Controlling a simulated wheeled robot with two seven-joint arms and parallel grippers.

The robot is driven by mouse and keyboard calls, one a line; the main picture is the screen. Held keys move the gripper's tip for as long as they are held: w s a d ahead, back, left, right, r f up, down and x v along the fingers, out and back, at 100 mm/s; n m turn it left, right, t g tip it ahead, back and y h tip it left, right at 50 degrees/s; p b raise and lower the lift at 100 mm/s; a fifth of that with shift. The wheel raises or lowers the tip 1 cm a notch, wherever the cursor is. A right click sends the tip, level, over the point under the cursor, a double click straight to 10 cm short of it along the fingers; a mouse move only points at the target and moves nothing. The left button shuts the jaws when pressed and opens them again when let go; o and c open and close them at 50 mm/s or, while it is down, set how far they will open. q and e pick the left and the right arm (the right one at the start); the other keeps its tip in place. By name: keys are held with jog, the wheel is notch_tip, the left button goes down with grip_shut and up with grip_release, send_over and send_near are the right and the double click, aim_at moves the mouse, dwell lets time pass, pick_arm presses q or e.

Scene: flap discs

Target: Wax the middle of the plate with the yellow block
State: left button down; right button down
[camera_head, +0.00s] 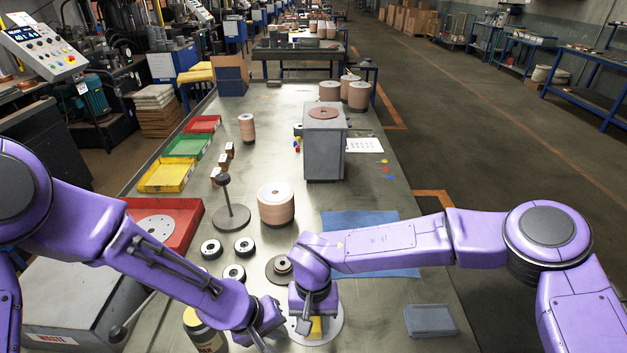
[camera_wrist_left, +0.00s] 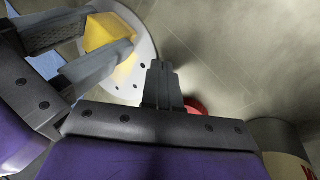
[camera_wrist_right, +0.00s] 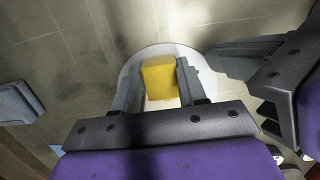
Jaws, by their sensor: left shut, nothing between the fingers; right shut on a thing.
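A yellow block (camera_head: 316,327) is between the fingers of my right gripper (camera_head: 314,312), which is shut on it. The block is over the pale round plate (camera_head: 334,325) on the table; it also shows in the right wrist view (camera_wrist_right: 159,77) and the left wrist view (camera_wrist_left: 107,40). I cannot tell whether the block touches the plate. The plate (camera_wrist_left: 140,80) has small holes. My left gripper (camera_head: 264,338) is shut and empty, just left of the plate; its closed fingers (camera_wrist_left: 161,80) show in the left wrist view. The arms hide part of the plate in the head view.
A jar (camera_head: 205,330) stands left of my left gripper. A dark round stand (camera_head: 279,268) and several black-rimmed rings (camera_head: 234,273) lie behind. The red tray (camera_head: 190,215) holds a disc.

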pick_arm(q)
jog(key=shift+w+f, duration=0.1)
pick_arm(e)
jog(key=shift+w, duration=1.4)
jog(key=shift+s, duration=1.85)
jog(key=shift+s+d, duration=0.15)
jog(key=shift+s, duration=1.65)
jog(key=shift+w, duration=1.85)
jog(key=shift+w+a, duration=0.2)
jog(key=shift+w, duration=1.6)
jog(key=shift+r, duration=3.45)
